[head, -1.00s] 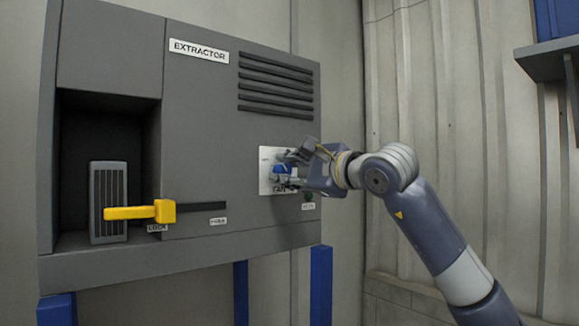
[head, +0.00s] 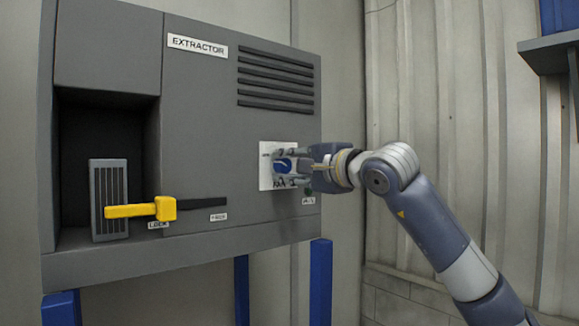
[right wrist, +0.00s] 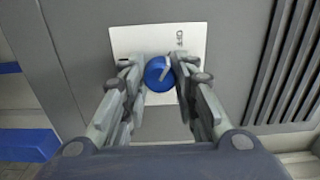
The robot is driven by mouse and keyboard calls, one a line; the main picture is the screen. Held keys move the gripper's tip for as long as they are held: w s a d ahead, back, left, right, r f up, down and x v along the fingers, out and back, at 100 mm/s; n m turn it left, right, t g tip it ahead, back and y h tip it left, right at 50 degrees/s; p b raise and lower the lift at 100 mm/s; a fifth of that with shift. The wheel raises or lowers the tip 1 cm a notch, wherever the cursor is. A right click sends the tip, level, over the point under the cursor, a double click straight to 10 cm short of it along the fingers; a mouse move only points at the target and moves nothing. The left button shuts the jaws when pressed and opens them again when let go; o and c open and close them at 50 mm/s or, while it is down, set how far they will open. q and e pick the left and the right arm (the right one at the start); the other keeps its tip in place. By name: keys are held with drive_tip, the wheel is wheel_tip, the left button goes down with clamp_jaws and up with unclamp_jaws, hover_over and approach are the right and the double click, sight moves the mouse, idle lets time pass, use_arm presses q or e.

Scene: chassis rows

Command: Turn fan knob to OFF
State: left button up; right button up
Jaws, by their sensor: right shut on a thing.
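The blue fan knob (right wrist: 157,74) sits on a white plate (right wrist: 195,35) on the front of the grey extractor. A pale pointer line on the knob shows in the right wrist view, tilted off the plate's edges. My right gripper (right wrist: 158,77) is shut on the knob, with a finger on each side of it. In the head view the right gripper (head: 290,166) covers part of the knob (head: 284,165) and the plate (head: 265,180). My left gripper is not in view.
The extractor (head: 205,120) has a yellow handle (head: 140,211) at a slot and a ribbed block (head: 108,190) in an open bay on the left. Vent slats (head: 275,80) lie above the knob. A shelf (head: 550,52) with a blue box is at the upper right.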

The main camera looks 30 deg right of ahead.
drive_tip(key=shift+f, duration=0.1)
drive_tip(key=o, duration=1)
drive_tip(key=shift+o, duration=0.3)
drive_tip(key=shift+a, duration=0.1)
drive_tip(key=s+d, duration=0.1)
drive_tip(key=s, duration=1.1)
drive_tip(key=shift+a, duration=0.1)
